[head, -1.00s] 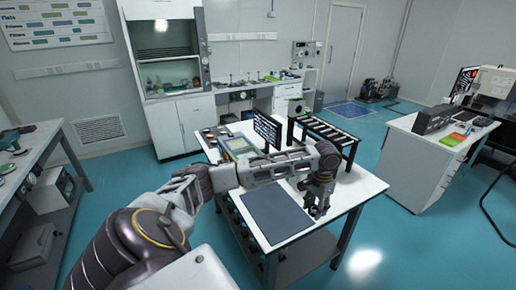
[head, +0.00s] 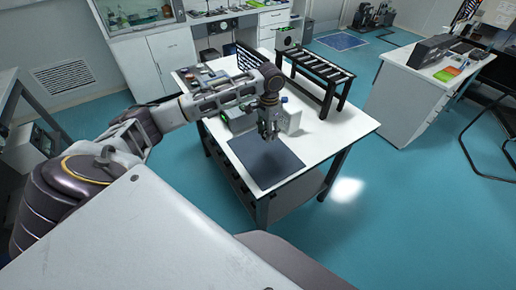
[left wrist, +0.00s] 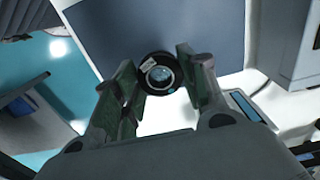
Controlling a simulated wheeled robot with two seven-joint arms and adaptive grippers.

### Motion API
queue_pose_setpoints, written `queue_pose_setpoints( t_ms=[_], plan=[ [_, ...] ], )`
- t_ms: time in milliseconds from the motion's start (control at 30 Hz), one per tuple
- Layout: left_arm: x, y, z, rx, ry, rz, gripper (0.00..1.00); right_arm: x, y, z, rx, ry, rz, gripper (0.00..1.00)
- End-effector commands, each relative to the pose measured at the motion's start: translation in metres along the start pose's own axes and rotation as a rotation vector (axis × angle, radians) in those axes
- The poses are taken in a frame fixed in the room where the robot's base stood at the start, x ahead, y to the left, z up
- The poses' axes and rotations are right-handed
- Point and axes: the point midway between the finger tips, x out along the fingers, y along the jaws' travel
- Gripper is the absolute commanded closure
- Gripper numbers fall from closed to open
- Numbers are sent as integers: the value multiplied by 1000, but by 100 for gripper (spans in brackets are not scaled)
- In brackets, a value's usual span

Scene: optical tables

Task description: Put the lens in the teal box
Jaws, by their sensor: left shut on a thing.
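My left gripper (head: 268,133) is above the far edge of the dark mat (head: 268,165) on the white table. In the left wrist view, the left gripper (left wrist: 160,77) is shut on the lens (left wrist: 159,73), a round piece of glass in a black ring with a small pale label. The dark mat shows behind it. The lens is too small to make out in the head view. A box with greenish sides (head: 239,121) stands partly hidden behind my left arm; I cannot tell if it is the teal box. My right gripper is out of view.
A white box (head: 291,118) stands just right of the gripper. A black-framed roller rack (head: 318,75) stands at the table's back right. Small items (head: 205,75) lie at the back left. The table's right part is clear.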

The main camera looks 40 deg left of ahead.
Motion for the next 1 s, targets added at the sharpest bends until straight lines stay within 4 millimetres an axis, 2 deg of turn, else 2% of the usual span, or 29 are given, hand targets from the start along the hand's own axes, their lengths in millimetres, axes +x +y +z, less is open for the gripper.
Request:
queue_pose_setpoints(
  t_ms=[433, 1000],
  plan=[
    [0, 2, 1, 138, 0, 0, 82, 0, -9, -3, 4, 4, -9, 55],
    [0, 2, 2, 380, 0, 0, 82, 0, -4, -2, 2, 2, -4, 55]
  ],
)
